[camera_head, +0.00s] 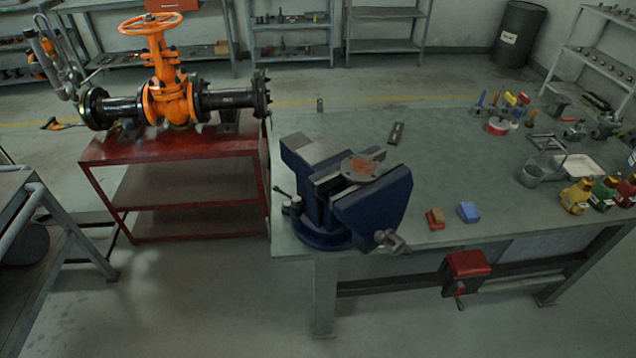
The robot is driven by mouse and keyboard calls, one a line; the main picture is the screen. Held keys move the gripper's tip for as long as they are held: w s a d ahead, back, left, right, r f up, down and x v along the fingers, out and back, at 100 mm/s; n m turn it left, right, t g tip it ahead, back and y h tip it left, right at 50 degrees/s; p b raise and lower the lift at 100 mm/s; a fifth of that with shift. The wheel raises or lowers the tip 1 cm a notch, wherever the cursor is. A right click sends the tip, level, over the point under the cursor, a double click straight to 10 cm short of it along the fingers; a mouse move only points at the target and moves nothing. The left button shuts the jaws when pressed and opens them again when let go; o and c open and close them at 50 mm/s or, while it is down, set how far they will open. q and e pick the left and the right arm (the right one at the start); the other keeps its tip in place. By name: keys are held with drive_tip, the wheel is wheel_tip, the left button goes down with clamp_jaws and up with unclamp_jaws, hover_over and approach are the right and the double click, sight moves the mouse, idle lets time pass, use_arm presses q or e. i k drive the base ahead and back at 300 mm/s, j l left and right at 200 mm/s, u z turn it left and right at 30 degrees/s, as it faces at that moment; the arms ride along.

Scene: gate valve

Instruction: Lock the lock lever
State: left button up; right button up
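An orange gate valve (168,88) with a round handwheel (150,20) stands upright between black flanged pipes on a red table at the left. A red box (468,264) is fixed under the front edge of the workbench, with a small lever-like part (460,295) hanging below it. A blue bench vise (345,190) has a round, rust-coloured disc (362,168) on top and a handle (390,240) at its front. I cannot tell which part is the lock lever or its position. Neither of my grippers is in view.
The green workbench (450,160) carries two small blocks (468,212), bottles (577,195), a tray (580,166) and several tools. The red table (180,150) stands left of it. Floor (200,300) in front is clear. A grey frame (45,215) stands at far left.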

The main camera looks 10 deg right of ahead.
sight(296, 200)
drive_tip(key=i+j+z, duration=0.1)
drive_tip(key=z, duration=0.35)
drive_tip(key=i+j+z, duration=0.1)
drive_tip(key=z, duration=0.35)
drive_tip(key=j+z, duration=0.25)
drive_tip(key=z, duration=0.2)
drive_tip(key=i+j+z, duration=0.1)
drive_tip(key=j+z, duration=0.15)
drive_tip(key=z, duration=0.2)
drive_tip(key=j+z, duration=0.2)
drive_tip(key=z, duration=0.25)
